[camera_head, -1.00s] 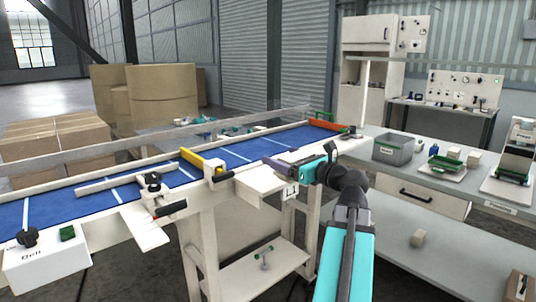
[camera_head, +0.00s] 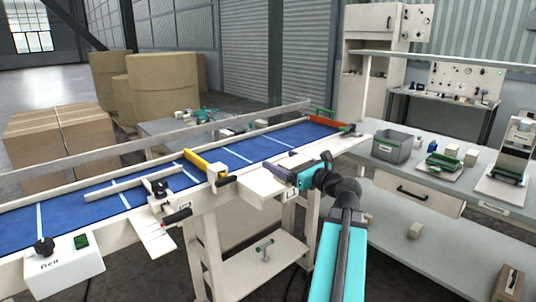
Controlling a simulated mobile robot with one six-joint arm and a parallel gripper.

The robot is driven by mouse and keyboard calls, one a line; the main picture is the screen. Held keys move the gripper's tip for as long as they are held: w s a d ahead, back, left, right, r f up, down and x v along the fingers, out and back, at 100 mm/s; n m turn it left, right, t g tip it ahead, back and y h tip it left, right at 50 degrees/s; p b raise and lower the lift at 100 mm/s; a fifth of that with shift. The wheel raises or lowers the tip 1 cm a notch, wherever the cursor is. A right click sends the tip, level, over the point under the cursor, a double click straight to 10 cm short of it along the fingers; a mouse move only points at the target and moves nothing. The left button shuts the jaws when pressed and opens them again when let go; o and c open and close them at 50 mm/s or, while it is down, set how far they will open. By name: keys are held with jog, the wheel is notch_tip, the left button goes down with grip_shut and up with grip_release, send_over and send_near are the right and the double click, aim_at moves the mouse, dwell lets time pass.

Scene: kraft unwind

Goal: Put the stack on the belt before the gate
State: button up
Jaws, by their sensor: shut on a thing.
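The blue belt (camera_head: 236,154) runs from the lower left to the back right, with white lines across it. The yellow gate (camera_head: 206,166) lies across the belt near its middle. My gripper (camera_head: 287,176), at the end of the teal arm, is above the white side shelf (camera_head: 255,188) at the belt's near edge, right of the gate. It is shut on what I take to be the stack. A small dark purple piece shows at the jaws, but I cannot tell finger from load. The stack's shape is hidden.
A red-orange bar (camera_head: 325,121) crosses the belt's far end. A grey bin (camera_head: 392,147) is on the right bench. The belt right of the gate looks clear.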

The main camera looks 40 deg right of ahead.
jog(key=p, duration=0.7)
jog(key=shift+w+r+p, duration=0.1)
jog(key=shift+w+p, duration=0.2)
jog(key=shift+p, duration=0.1)
jog(key=w+d+p, duration=0.1)
jog(key=w+d, duration=0.1)
jog(key=w, duration=0.2)
jog(key=w+d+f, duration=0.1)
jog(key=w+d, duration=0.1)
jog(key=w, duration=0.2)
jog(key=w+d+p, duration=0.1)
jog(key=w+d, duration=0.1)
jog(key=w, duration=0.2)
jog(key=shift+f+p, duration=0.3)
jog(key=shift+p, duration=0.05)
jog(key=shift+f, duration=0.1)
jog(key=shift+f+p, duration=0.65)
jog(key=shift+f, duration=1)
jog(key=shift+f, duration=0.15)
jog(key=o, duration=1)
